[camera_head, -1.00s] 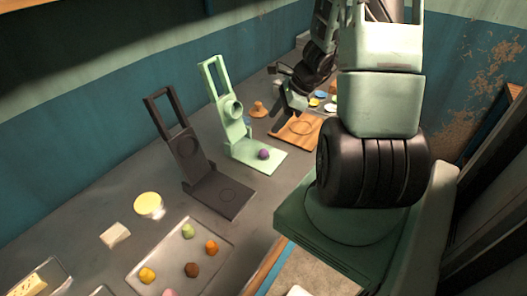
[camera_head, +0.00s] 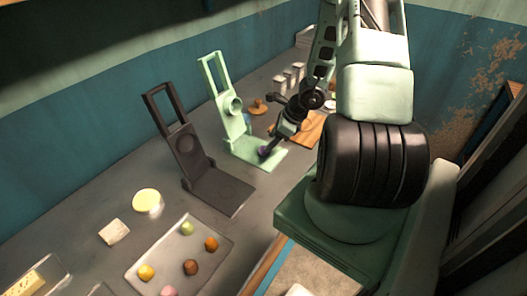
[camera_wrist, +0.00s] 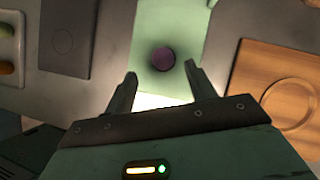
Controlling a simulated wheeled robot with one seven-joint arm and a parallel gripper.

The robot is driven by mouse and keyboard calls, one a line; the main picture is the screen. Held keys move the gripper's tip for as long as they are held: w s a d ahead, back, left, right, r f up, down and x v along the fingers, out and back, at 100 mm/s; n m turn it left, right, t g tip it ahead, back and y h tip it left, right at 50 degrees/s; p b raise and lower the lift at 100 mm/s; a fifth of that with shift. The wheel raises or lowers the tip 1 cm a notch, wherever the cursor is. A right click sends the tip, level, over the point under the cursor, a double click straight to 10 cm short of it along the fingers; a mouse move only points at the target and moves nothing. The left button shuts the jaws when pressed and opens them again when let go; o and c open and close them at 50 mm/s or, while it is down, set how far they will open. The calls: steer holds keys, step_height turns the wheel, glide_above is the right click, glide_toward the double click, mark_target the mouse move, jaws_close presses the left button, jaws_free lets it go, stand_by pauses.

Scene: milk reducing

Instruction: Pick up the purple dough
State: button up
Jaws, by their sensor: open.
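The purple dough (camera_wrist: 163,59) is a small round ball on the flat base of the light green press (camera_wrist: 185,22). In the head view the dough (camera_head: 264,151) is partly hidden by my gripper (camera_head: 268,150), which is over the green press's base (camera_head: 270,162). In the wrist view my gripper (camera_wrist: 161,84) is open and empty, with the dough just beyond and between its two fingertips. I cannot tell its exact height above the base.
A dark grey press (camera_head: 215,188) stands to the left, and a wooden board (camera_wrist: 290,62) with a ring mark lies to the right. A tray (camera_head: 215,262) with several coloured dough balls is in front.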

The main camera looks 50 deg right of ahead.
mark_target(263, 149)
steer(key=shift+d+p+x, duration=0.2)
steer(key=shift+p+x, duration=0.35)
steer(key=shift+x, duration=2.05)
steer(key=shift+c, duration=0.2)
steer(key=c, duration=1)
steer(key=shift+c, duration=0.2)
